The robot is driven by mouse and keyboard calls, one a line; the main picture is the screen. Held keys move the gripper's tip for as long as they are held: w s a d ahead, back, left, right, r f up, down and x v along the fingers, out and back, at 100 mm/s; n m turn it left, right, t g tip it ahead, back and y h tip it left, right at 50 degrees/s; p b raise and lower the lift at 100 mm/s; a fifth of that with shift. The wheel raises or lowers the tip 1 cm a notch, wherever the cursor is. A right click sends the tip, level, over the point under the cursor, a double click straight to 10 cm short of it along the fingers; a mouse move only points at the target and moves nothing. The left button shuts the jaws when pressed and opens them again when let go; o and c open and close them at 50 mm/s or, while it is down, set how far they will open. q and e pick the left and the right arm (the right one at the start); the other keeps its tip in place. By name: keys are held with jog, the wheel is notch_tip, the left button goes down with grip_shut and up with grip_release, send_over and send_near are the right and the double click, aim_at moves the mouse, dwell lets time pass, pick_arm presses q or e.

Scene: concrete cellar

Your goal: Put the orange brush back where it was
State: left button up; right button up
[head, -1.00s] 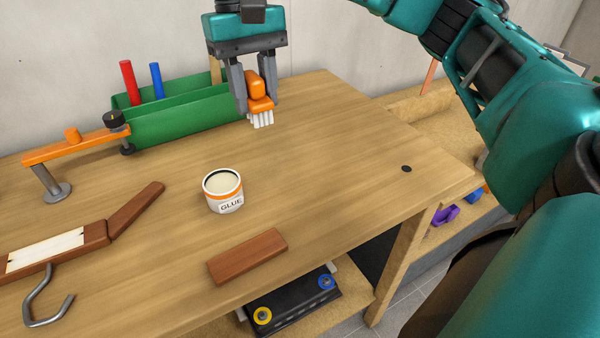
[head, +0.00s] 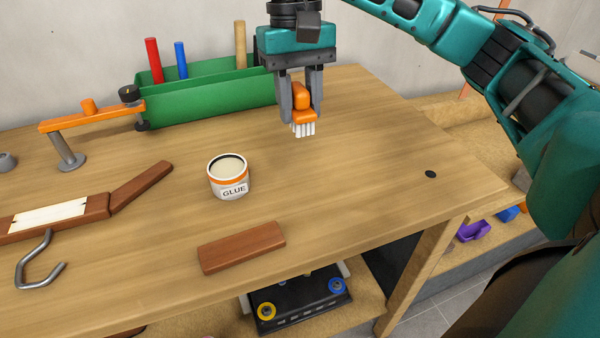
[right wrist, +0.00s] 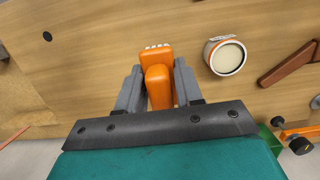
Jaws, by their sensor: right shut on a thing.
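The orange brush (head: 302,97) has an orange handle and pale bristles pointing down. My right gripper (head: 301,105) is shut on its handle and holds it over the back right part of the wooden workbench (head: 340,160). I cannot tell for sure whether the bristles touch the bench top. In the right wrist view the brush (right wrist: 158,80) sits between the two grey fingers (right wrist: 158,88). My left gripper is not in view.
A glue pot (head: 229,177) stands left of the brush. A green trough (head: 205,100) with several upright rods is at the back. An orange clamp (head: 92,117), brown block (head: 241,247), wooden frame (head: 55,217) and metal hook (head: 38,262) are leftward. A dark spot (head: 431,174) marks the right side.

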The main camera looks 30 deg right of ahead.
notch_tip(320, 180, down, 8)
jog(key=shift+r+b, duration=0.2)
jog(key=shift+b, duration=0.65)
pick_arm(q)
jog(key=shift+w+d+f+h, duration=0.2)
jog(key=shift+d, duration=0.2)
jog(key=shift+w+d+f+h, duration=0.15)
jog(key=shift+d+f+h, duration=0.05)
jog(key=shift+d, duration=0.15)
pick_arm(e)
jog(key=shift+f, duration=2.15)
pick_arm(q)
jog(key=shift+b, duration=0.3)
pick_arm(e)
jog(key=shift+f, duration=0.1)
jog(key=shift+f, duration=0.15)
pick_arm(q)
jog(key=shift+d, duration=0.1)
pick_arm(e)
jog(key=o, duration=1)
